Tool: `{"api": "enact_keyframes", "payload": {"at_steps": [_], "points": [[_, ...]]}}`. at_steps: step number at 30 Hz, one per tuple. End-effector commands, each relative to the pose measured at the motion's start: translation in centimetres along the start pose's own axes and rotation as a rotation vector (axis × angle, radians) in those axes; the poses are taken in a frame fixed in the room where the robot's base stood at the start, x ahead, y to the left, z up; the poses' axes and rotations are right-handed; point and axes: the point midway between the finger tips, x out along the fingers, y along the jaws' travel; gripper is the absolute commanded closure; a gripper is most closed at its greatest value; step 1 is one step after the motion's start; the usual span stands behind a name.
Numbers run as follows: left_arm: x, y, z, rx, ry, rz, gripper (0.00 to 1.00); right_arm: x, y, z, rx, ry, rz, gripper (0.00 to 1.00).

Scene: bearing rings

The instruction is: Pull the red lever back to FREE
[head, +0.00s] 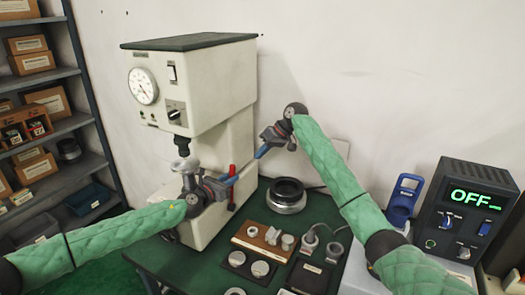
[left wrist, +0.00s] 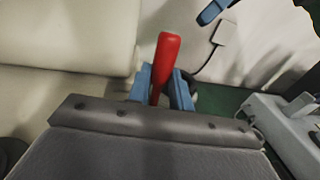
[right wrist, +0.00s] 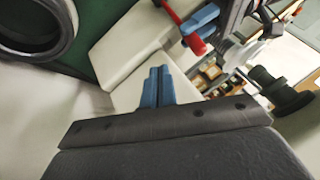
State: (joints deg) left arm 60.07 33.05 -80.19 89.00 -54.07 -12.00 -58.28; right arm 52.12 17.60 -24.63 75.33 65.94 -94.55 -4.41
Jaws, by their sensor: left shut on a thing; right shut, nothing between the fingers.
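The red lever (head: 232,172) stands on the right side of the cream press (head: 215,90). My left gripper (head: 232,181) is shut on the lever. In the left wrist view the lever's red grip (left wrist: 167,60) rises between the two blue fingers (left wrist: 160,88), tilted slightly. The lever also shows in the right wrist view (right wrist: 192,38), with the left gripper's blue fingers beside it. My right gripper (head: 260,153) is shut and empty, in the air to the right of the press. Its blue fingers (right wrist: 158,86) are together in the right wrist view. No FREE marking is readable.
A dark bearing ring (head: 287,192) on a metal base stands on the green table (head: 262,212). A wooden block (head: 262,240) with metal parts lies in front. A control box (head: 468,205) reading OFF is at right. Shelves (head: 45,80) stand at left.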

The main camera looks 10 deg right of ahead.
Motion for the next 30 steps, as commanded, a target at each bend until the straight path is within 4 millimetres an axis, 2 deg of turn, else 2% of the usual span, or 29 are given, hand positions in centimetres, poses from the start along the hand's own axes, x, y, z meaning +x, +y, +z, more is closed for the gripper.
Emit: {"api": "enact_keyframes", "payload": {"at_steps": [1,10,18,30], "points": [[0.0,0.1,0.1,0.000,-0.001,0.002,1.00,1.1,-0.1,0.0,0.000,-0.002,-0.002,1.00],[0.0,0.1,0.1,0.000,-0.001,0.002,1.00,6.3,-0.1,0.0,0.000,-0.001,-0.002,1.00],[0.0,0.1,0.1,0.000,-0.001,0.002,1.00,7.3,-3.1,-0.2,-0.001,0.000,0.000,1.00],[0.0,0.1,0.1,0.000,-0.001,0.002,1.00,7.5,-3.8,-0.3,0.000,0.000,-0.001,1.00]]}}
